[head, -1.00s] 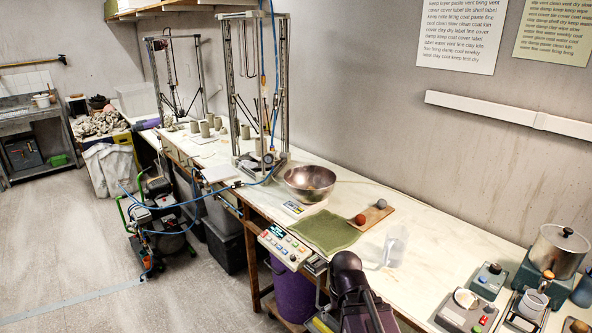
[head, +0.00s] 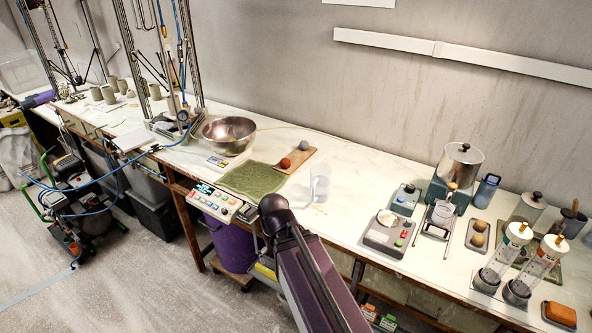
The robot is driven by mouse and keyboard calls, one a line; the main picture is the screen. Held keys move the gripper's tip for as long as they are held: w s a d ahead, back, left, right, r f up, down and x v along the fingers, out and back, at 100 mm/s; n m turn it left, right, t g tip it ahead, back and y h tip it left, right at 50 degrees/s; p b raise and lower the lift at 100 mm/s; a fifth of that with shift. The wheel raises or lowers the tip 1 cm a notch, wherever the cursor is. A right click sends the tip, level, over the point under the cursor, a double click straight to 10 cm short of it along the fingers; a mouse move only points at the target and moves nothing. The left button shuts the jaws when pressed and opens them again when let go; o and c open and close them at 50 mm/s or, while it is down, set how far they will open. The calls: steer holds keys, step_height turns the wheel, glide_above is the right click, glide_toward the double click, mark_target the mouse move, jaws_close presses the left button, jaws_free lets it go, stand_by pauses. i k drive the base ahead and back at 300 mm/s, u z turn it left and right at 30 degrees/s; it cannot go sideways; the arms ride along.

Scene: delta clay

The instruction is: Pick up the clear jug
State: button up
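The clear jug (head: 320,184) stands upright on the pale worktop in the head view, near the front edge. It is to the right of the green cloth and the wooden board. My own dark purple arm reaches up from the bottom of the picture, with its rounded joint in front of the bench, to the lower left of the jug. The fingers of my gripper do not show, so I cannot see whether it is open or shut. Nothing is seen touching the jug.
The worktop behind the jug is clear.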

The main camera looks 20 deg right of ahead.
mark_target(320, 186)
steer(key=z, duration=0.05)
steer(key=k, duration=1.05)
steer(key=u, duration=0.5)
steer(key=i, duration=0.8)
steer(key=u, duration=0.05)
